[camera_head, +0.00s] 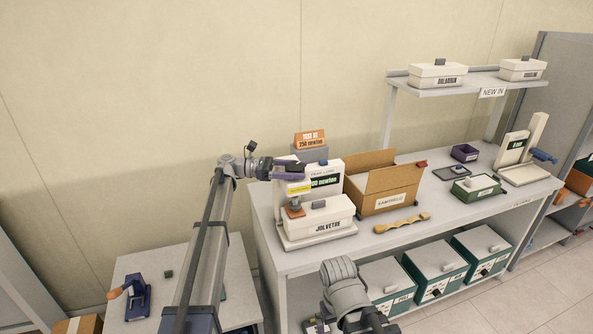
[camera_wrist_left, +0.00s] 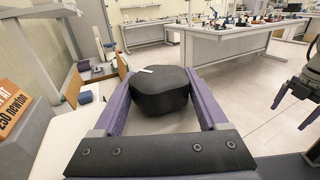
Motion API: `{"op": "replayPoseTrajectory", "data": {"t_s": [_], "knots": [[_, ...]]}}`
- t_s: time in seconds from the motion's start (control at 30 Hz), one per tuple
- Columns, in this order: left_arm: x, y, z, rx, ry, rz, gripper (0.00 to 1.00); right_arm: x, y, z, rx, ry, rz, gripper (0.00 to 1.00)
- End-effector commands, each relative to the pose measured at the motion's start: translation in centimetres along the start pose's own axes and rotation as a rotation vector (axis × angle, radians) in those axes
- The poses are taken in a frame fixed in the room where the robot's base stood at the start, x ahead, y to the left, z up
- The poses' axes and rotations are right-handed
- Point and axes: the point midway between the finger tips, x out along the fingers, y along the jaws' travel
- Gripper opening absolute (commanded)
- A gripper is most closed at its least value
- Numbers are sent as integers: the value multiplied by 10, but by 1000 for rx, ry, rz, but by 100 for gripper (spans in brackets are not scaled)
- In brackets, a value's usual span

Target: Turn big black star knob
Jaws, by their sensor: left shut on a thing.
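The big black star knob (camera_wrist_left: 160,92) fills the middle of the left wrist view, with a small pale mark at its far edge. My left gripper (camera_wrist_left: 158,100) has one purple finger on each side of the knob and is shut on it. In the head view my left gripper (camera_head: 291,170) is at the upper part of the white test machine (camera_head: 324,170), above the box labelled JOLVETRE (camera_head: 318,216). The knob is largely hidden there by the fingers. Part of my right arm (camera_head: 345,290) shows at the bottom of the head view; its fingertips cannot be made out.
An open cardboard box (camera_head: 392,188) and a wooden tool (camera_head: 402,223) are on the table (camera_head: 350,252) to the right. A shelf (camera_head: 430,90) with two white boxes stands above the table.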

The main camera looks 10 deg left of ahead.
Motion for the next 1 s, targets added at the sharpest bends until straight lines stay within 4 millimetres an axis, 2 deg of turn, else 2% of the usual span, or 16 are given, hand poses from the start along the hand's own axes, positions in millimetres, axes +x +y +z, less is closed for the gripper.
{"op": "replayPoseTrajectory", "data": {"t_s": [0.27, 0.3, 0.5, 0.83, 1.0], "knots": [[0, 0, 0, 0, -1, -1, 20, 0, 0, 0, 0, 0, 0, 100], [0, 0, 0, 0, -1, 0, 78, 0, 0, 0, 0, 0, 0, 100], [0, 0, 0, 0, -1, 0, 100, 0, 0, 0, 0, 0, 0, 100], [-3, 0, 0, 0, 0, 1, 100, 0, 0, 0, 0, 0, 0, 100], [-18, 1, 0, 0, 0, 2, 100, 0, 0, 0, 0, 0, 0, 100]]}}
